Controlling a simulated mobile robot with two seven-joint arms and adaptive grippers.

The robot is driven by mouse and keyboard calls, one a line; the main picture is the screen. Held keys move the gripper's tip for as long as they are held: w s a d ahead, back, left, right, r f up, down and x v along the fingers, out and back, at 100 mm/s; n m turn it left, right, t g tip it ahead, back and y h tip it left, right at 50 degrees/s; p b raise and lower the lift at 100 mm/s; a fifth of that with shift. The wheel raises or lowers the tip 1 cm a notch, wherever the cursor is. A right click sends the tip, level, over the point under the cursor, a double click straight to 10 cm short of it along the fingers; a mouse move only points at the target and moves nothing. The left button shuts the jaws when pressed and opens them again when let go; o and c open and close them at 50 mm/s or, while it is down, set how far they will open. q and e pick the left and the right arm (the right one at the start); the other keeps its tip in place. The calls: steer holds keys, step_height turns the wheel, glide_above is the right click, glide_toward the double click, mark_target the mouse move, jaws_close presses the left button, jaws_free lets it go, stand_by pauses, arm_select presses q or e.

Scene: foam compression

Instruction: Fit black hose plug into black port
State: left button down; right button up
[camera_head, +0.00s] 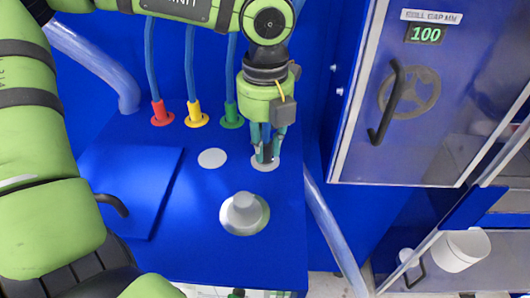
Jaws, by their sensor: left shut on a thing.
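My left gripper (267,155) points down over the blue panel, at the right end of the row of ports. Its fingers are shut on the black hose plug (268,152), a small dark piece mostly hidden between them. Directly below is a pale round port collar (264,166), partly covered by the fingertips. The black port's opening is hidden, so I cannot tell whether the plug is inside it or just above. The black plug's hose is not clearly visible. My right gripper is not in view.
Red (161,113), yellow (195,115) and green (231,116) plugs with blue hoses stand left of the gripper. A pale flat disc (212,158) and a grey knob (242,212) are nearby. A handled cabinet door (400,100) stands at right.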

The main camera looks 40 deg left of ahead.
mark_target(265, 141)
arm_select(q)
steer(key=shift+r+p, duration=1.1)
steer(key=shift+r, duration=1.25)
